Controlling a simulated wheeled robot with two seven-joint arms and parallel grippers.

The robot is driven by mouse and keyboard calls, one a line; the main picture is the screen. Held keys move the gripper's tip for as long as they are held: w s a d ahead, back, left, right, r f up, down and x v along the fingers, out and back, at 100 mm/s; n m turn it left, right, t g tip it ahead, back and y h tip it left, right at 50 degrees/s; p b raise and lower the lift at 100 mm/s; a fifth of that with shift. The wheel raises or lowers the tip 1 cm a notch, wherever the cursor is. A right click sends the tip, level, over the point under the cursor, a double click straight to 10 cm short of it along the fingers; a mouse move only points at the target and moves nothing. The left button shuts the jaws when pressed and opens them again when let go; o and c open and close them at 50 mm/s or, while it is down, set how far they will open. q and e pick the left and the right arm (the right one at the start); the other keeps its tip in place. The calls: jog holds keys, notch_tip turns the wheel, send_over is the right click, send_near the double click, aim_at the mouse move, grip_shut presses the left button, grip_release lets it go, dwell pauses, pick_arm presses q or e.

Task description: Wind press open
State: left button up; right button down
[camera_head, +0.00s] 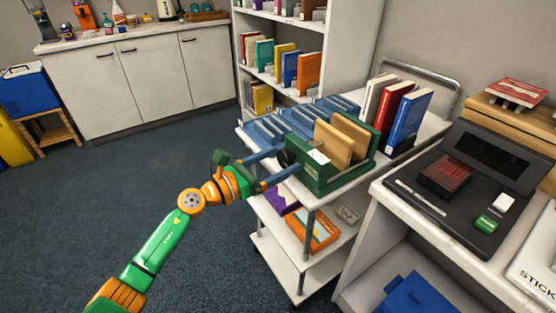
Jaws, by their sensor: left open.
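A dark green press (318,184) stands on the top shelf of a white trolley, with tan boards (340,142) upright in it. A round black knob (286,158) shows at its left end. My left gripper (287,161) comes in from the left with its two blue fingers spread apart, one on each side of the knob. I cannot tell whether the fingers touch it. The fingertips partly cover the knob and the press's near left end. My right gripper is not in view.
Blue trays (265,135) lie behind the gripper on the trolley (352,182). Upright books (407,121) stand to the right of the press. A counter at the right holds a dark pad (467,205). The floor left of the trolley is clear.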

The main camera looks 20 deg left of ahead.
pick_arm(q)
jog(key=shift+s, duration=0.1)
jog(key=shift+c, duration=0.5)
jog(key=c, duration=1.3)
jog(key=shift+r+n+p, duration=0.1)
jog(key=shift+n+p, duration=0.3)
jog(key=shift+p, duration=0.05)
jog(key=shift+n+p, duration=0.8)
jog(key=shift+n, duration=0.3)
jog(key=n+p, duration=0.2)
jog(key=n, duration=0.2)
jog(key=shift+g+p, duration=0.3)
jog(key=shift+g, duration=0.1)
jog(key=n+p, duration=0.2)
jog(key=n, duration=0.2)
jog(key=shift+a+n, duration=0.1)
jog(key=shift+n, duration=0.2)
jog(key=shift+n+g+h+p, duration=0.3)
jog(key=shift+n+p, duration=0.3)
jog(key=shift+n, duration=1.5)
jog(key=shift+f, duration=0.2)
